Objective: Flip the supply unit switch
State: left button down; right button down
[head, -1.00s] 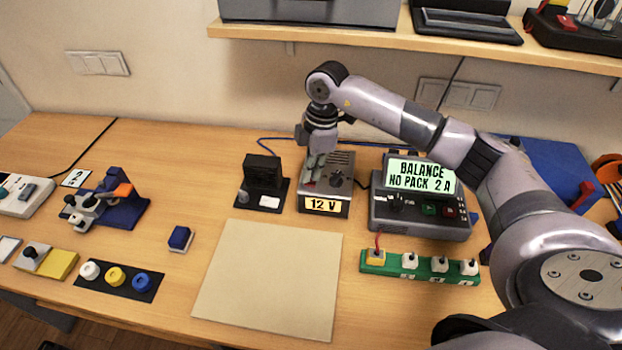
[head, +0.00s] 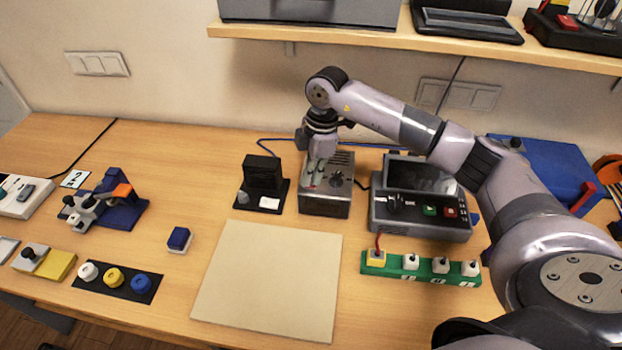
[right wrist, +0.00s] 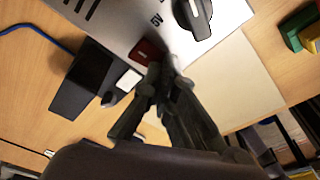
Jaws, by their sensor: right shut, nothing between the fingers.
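The supply unit (head: 325,204) is a grey box at the back middle of the table, and its front display is dark. Its panel (right wrist: 118,18) fills the top of the right wrist view, with a black knob and a "5V" mark. The red switch (right wrist: 147,52) lies beside that mark, partly hidden by my fingertips. My right gripper (head: 312,181) points down over the left part of the unit's top. In the right wrist view its shut, empty fingers (right wrist: 161,76) reach the switch's edge; I cannot tell whether they touch. My left gripper is out of view.
The charger (head: 420,215), right of the unit, has a dark screen. A small black device (head: 263,175) stands close on the left. A green terminal strip (head: 425,270) lies in front of the charger. A bare beige mat (head: 267,280) lies in front. A shelf (head: 430,40) overhangs behind.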

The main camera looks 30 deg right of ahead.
jog(key=shift+r+p, duration=2.6)
jog(key=shift+r, duration=0.9)
jog(key=shift+f, duration=0.1)
